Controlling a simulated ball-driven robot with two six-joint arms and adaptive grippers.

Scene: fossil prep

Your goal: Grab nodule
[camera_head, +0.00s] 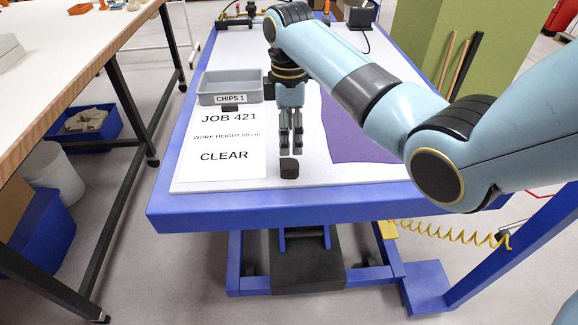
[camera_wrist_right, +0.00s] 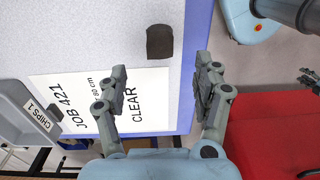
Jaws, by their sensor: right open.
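The nodule is a small dark brown block (camera_head: 289,168) on the white top of the blue-framed table, near the front edge and just right of the printed sheet. It also shows in the right wrist view (camera_wrist_right: 159,42), beyond the fingertips. My right gripper (camera_head: 291,150) points down just behind and above the nodule in the head view. Its fingers (camera_wrist_right: 161,67) are spread apart in the wrist view with nothing between them. The nodule looks clear of both fingers. My left gripper does not show in the head view.
A grey bin labelled CHIPS 1 (camera_head: 229,88) stands behind the printed sheet (camera_head: 222,168), left of my right gripper. A purple cloth (camera_head: 352,140) lies to the right. The blue table rim (camera_head: 290,206) is close in front of the nodule. A wooden-edged bench (camera_head: 75,60) stands left.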

